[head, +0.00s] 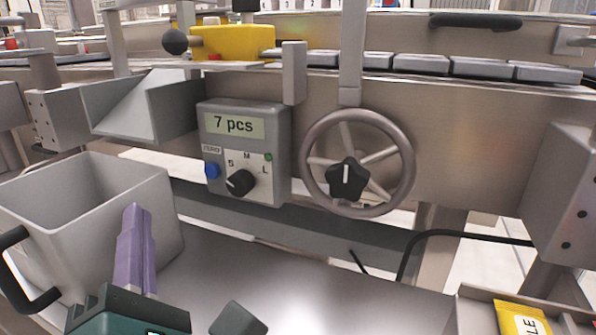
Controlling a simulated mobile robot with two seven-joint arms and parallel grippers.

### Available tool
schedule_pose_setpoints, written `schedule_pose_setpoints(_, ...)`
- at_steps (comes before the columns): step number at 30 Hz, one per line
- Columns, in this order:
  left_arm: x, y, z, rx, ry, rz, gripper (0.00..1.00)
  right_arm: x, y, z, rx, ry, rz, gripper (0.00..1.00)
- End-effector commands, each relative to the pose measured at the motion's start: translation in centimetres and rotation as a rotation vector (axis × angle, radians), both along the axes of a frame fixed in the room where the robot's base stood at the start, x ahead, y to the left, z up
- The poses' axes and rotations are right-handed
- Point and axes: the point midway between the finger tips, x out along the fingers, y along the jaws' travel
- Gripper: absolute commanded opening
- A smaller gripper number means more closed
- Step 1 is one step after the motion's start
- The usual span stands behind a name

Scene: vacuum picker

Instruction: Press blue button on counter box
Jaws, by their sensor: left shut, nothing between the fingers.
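The counter box (278,135) is a grey box on the front of the machine. Its display reads "7 pcs". The blue button (211,170) is at the lower left of its front face, under a "ZERO" label. A black knob with S, M and L marks sits to the button's right. My left gripper (137,209) has purple fingers, shut together and empty, pointing up in the lower left. It is below and to the left of the button, apart from it. My right gripper is not in view.
A grey open bin (150,215) stands at the left, close beside my left gripper. A handwheel (408,170) is right of the box. A metal chute (150,105) is at its upper left. The grey surface (330,290) below the box is mostly clear.

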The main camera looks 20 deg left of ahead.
Motion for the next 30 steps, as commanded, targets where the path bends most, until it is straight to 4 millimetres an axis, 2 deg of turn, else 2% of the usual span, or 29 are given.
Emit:
schedule_pose_setpoints(10, 0.8, -0.1, 0.0, 0.002, -0.002, -0.002, 0.0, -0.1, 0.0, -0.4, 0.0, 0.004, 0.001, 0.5)
schedule_pose_setpoints(24, 6.9, -0.6, -0.3, 0.001, -0.001, -0.001, 0.0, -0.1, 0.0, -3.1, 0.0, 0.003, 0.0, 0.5)
schedule_pose_setpoints(30, 8.4, -0.7, 0.0, 0.003, -0.001, -0.002, 0.0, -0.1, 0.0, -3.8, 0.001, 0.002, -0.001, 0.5)
